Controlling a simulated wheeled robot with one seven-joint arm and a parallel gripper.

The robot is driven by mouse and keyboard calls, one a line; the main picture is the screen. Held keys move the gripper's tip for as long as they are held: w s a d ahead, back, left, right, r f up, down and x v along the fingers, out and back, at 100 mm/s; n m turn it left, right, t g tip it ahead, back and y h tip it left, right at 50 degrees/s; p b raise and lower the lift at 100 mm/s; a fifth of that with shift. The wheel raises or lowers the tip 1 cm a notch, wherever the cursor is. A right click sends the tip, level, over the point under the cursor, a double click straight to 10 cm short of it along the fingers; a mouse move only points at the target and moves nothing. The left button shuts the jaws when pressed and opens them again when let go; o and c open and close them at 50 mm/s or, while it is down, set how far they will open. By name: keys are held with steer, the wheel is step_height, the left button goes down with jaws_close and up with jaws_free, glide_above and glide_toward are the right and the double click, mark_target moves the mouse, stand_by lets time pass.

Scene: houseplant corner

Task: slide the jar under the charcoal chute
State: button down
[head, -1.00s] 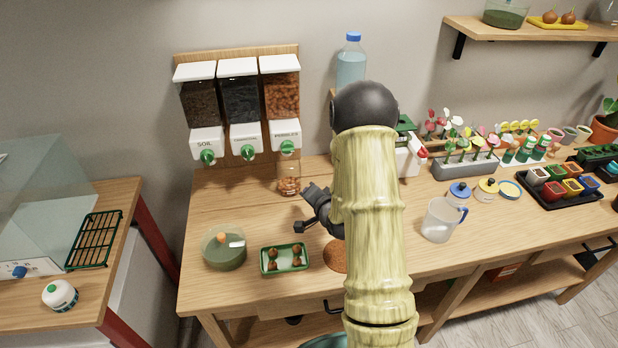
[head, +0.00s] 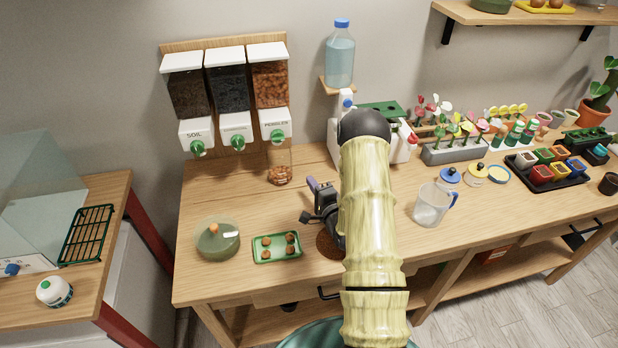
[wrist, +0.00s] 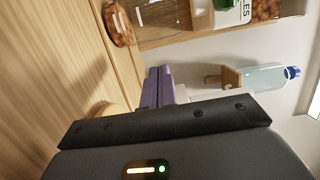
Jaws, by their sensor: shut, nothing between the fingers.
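The clear glass jar (head: 280,175), with brown pebbles in its bottom, stands on the bench below the pebbles chute (head: 277,136), the right one of three. The charcoal chute (head: 238,142) is the middle one, to the left of the jar; the bench below it looks bare. My gripper (head: 314,184) is shut and empty, low over the bench to the right of the jar and apart from it. In the wrist view its purple fingers (wrist: 158,88) are together, and the jar (wrist: 117,24) shows at the top, beyond them.
The soil chute (head: 198,149) is at the left. A green bowl (head: 218,246) and a green tray (head: 262,259) of brown balls stand at the front left. A water bottle (head: 340,58) sits on a small shelf behind my arm. A clear jug (head: 430,206) stands to the right.

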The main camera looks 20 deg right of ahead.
mark_target(280, 164)
steer(key=w, duration=0.3)
steer(key=w+p, duration=0.1)
steer(key=w, duration=0.2)
steer(key=w+p, duration=0.1)
steer(key=w, duration=0.2)
steer(key=shift+a, duration=0.25)
steer(key=shift+w, duration=0.15)
